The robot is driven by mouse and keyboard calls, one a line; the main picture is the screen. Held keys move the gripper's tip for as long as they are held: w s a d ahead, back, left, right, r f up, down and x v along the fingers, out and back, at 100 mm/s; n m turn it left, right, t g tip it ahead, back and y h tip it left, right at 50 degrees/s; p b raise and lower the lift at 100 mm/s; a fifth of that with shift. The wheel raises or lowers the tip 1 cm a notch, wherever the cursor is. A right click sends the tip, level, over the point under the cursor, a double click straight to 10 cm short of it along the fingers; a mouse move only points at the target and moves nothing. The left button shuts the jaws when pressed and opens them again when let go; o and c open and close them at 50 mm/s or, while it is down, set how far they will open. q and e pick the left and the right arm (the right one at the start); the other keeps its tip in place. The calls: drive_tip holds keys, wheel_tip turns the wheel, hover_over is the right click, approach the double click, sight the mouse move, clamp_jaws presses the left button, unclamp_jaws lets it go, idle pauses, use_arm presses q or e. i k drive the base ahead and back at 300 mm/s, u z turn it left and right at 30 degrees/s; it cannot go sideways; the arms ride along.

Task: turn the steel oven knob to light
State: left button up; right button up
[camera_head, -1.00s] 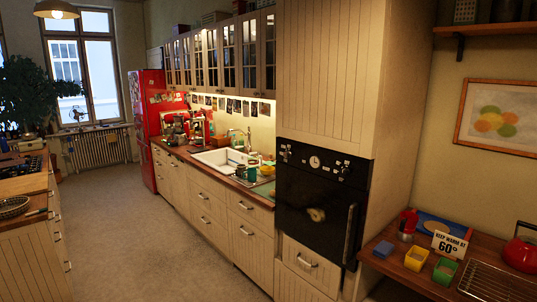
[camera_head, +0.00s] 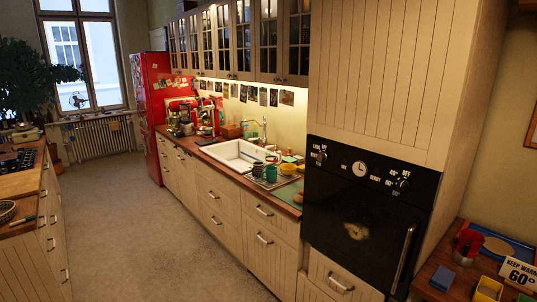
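A black built-in oven (camera_head: 352,236) sits in a tall cream cabinet right of the middle. Its dark control panel has a round white clock (camera_head: 360,169) between two knobs. The left oven knob (camera_head: 320,157) and the right oven knob (camera_head: 402,184) both look metallic, with small white markings around them. The markings are too small to read surely, so I cannot tell either knob's setting. A vertical handle (camera_head: 403,258) runs along the oven door's right side. Neither of my grippers is in view.
A wooden counter with a sink (camera_head: 239,154) runs left of the oven. A wooden side table (camera_head: 437,268) at the right holds a red item, a blue block, a yellow container and a "KEEP WARM" sign (camera_head: 519,272). The floor (camera_head: 150,230) between counter and island is clear.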

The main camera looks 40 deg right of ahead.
sight(322, 157)
drive_tip(key=u, duration=0.05)
drive_tip(key=i, duration=1)
drive_tip(key=z, duration=0.3)
